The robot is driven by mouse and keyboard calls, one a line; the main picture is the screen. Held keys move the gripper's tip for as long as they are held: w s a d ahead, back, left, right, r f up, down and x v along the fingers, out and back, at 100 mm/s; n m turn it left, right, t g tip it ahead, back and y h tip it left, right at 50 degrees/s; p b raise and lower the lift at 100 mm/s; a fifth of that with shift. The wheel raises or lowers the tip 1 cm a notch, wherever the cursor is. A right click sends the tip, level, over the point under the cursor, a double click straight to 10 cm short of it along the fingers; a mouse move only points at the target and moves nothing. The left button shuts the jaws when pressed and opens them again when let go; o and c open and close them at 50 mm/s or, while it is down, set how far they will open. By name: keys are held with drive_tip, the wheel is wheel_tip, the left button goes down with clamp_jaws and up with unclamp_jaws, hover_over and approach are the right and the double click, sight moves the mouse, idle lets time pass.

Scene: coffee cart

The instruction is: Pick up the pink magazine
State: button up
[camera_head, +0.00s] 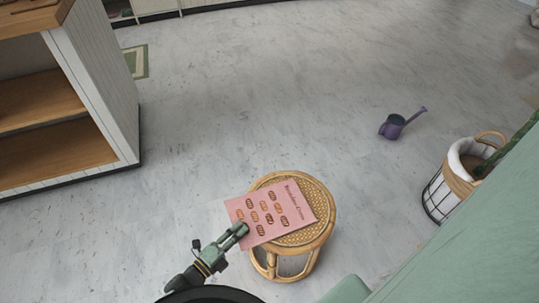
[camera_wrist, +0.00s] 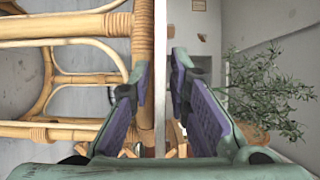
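The pink magazine (camera_head: 268,212), printed with rows of brown shapes, lies flat on a round rattan stool (camera_head: 322,205). Its near left corner overhangs the stool's rim. My gripper (camera_head: 240,230) is at that overhanging edge. In the wrist view, which is turned sideways, the magazine shows edge-on as a thin pale strip (camera_wrist: 160,40). My gripper's purple-padded fingers (camera_wrist: 160,78) stand apart, one on each side of this strip, with visible gaps. The finger on the stool's side is close to the stool's rim and legs (camera_wrist: 144,35); I cannot tell whether they touch.
A white wooden shelf unit (camera_head: 112,100) stands at left, with a green mat (camera_head: 140,62) behind it. The floor around the stool is mostly clear.

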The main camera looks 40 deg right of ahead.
drive_tip(key=shift+c, duration=0.3)
clamp_jaws()
drive_tip(key=shift+r, duration=0.15)
